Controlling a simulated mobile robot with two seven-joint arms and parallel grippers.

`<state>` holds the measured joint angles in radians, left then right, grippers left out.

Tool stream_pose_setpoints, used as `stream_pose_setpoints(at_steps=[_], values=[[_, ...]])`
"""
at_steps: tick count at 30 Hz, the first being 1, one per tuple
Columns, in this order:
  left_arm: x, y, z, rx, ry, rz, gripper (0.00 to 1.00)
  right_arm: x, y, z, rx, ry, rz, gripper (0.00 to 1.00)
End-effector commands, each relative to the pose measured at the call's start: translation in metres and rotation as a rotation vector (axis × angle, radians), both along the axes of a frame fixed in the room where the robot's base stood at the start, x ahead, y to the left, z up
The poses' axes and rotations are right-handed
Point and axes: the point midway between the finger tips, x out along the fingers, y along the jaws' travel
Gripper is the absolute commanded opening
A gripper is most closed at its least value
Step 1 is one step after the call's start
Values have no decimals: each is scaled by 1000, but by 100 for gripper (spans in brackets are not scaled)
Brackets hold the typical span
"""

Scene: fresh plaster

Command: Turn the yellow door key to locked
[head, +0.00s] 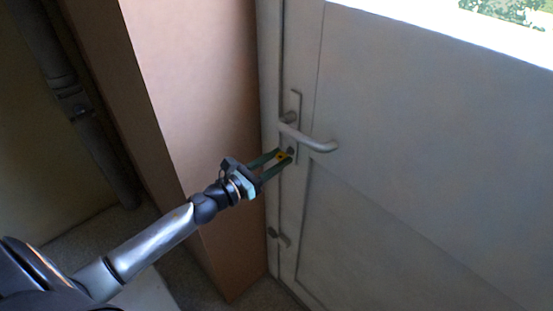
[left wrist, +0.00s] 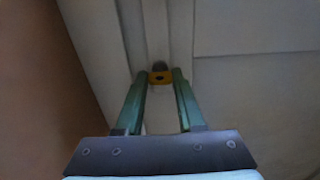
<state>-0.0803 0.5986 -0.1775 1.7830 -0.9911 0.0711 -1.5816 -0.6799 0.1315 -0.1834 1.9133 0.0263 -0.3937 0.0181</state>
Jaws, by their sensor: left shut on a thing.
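The yellow door key (head: 281,156) sits at the lock below the lever handle on the pale door (head: 400,120). My left gripper (head: 283,157) reaches it from the left, with its green fingers shut on the key. In the left wrist view the yellow key (left wrist: 160,78) lies between the fingertips of the gripper (left wrist: 160,76), its wide head showing with a dark spot in the middle. The lock behind it (left wrist: 159,66) is mostly hidden. My right gripper is not in view.
The lever handle (head: 313,141) sticks out to the right just above the key. A brown wall edge (head: 200,90) stands close on the left of the door. A small fitting (head: 280,237) is lower on the door. A dark pipe (head: 72,100) runs down the far left wall.

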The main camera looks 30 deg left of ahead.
Motion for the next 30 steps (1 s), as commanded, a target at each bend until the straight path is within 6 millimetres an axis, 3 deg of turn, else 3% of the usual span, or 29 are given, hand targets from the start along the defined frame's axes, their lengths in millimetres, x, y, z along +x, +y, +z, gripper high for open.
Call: stream_pose_setpoints(at_steps=[4,19,30], values=[[0,0,0,0,0,0,0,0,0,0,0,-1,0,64],[0,0,0,-48,17,0,0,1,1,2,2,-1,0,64],[0,0,1,-301,105,1,0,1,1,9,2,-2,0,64]])
